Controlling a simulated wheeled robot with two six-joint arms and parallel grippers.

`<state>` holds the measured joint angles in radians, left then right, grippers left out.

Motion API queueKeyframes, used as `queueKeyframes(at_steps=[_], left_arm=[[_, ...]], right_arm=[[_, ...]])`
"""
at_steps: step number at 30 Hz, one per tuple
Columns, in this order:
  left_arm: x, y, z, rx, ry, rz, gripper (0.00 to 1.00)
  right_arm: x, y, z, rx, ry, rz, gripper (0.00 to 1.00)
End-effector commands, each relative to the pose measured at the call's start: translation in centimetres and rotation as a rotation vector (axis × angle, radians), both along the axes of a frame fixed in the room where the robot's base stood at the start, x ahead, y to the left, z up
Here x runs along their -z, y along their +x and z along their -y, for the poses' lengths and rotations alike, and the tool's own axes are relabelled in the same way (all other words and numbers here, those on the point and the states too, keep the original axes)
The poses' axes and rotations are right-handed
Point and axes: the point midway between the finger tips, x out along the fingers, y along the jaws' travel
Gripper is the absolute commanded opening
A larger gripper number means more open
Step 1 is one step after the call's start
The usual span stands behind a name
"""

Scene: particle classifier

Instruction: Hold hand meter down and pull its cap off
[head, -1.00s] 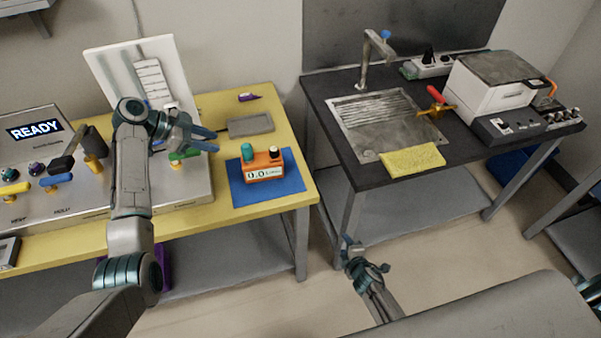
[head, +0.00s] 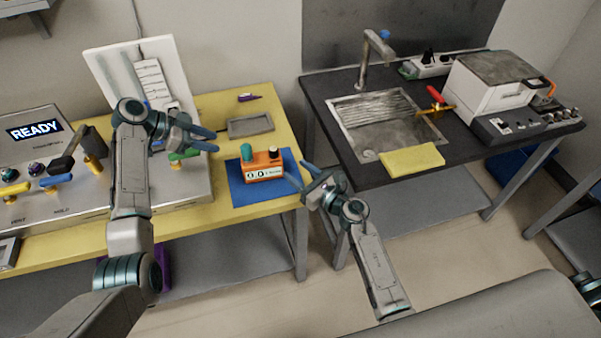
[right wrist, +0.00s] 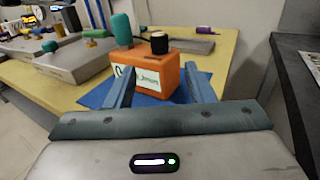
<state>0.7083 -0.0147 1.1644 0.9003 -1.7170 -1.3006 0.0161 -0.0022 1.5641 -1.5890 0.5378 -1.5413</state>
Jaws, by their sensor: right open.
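The hand meter (head: 263,173) is an orange box with a 0.0 display, standing upright on a blue mat (head: 236,188) on the yellow table. A teal cap-like piece (head: 247,153) and a black knob (head: 273,152) stick up from its top. In the right wrist view the meter (right wrist: 165,70) is ahead, with the teal piece (right wrist: 122,29) and black knob (right wrist: 159,43) on top. My right gripper (head: 300,177) is open just right of the meter, its fingers pointing at it and empty. My left gripper (head: 215,141) is open and empty, up and left of the meter.
A machine with a READY screen (head: 34,130) and levers fills the table's left side. A grey tray (head: 250,125) lies behind the meter. A dark sink bench (head: 325,110) with a yellow cloth (head: 412,158) stands right, across a gap.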

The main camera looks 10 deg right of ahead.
Motion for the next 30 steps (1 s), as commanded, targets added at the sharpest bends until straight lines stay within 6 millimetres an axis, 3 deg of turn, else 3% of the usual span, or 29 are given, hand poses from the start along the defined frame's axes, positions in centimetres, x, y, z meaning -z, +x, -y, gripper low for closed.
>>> queueKeyframes(at_steps=[18, 30], left_arm=[[0.0, 0.0, 0.0, 0.0, 0.0, 0.0, 0.36], [0.0, 0.0, 0.0, 0.0, 0.0, 0.0, 0.36]], right_arm=[[0.0, 8.0, -4.8, -0.002, -0.003, 0.002, 0.48], [0.0, 9.1, -5.5, -0.001, -0.002, 0.002, 0.48]])
